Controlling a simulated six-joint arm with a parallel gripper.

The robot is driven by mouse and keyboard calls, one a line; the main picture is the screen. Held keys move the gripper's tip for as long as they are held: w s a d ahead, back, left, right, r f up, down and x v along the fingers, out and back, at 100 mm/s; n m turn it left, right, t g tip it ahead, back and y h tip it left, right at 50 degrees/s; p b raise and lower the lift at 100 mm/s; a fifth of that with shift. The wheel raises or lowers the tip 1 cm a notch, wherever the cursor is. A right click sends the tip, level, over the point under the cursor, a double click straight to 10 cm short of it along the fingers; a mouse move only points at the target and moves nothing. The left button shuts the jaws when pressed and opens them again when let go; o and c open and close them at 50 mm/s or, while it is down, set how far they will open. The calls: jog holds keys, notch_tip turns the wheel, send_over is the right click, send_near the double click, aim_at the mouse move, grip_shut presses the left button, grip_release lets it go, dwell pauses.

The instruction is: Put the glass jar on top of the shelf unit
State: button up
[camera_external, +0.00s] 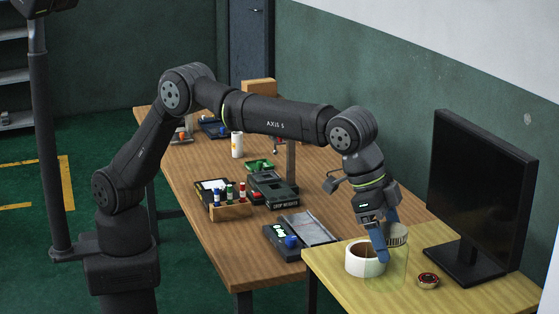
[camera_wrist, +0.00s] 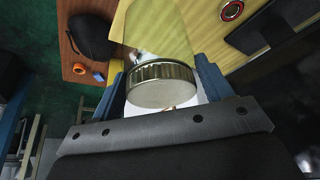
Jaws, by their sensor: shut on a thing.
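The glass jar (camera_external: 400,262) is clear, with a ribbed metal lid (camera_external: 398,235). It is upright at the near end of the table, and I cannot tell whether its base touches the top. My gripper (camera_external: 387,245) points down, with its blue fingers shut on the jar near the lid.
A white tape roll (camera_external: 356,262) stands close left of the jar. A small red-topped tin (camera_external: 428,281) lies to its right, before a black monitor (camera_external: 480,190). The brown table (camera_external: 220,262) holds a bottle rack (camera_external: 231,211) and several devices. Green floor lies left.

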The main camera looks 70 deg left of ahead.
jog(key=w+f, duration=0.6)
jog(key=f, duration=0.1)
jog(key=shift+a+f, duration=0.25)
jog(key=shift+a, duration=0.1)
jog(key=shift+f, duration=0.15)
jog(key=o, duration=1.4)
jog(key=shift+o, duration=0.2)
jog(key=v, duration=1.2)
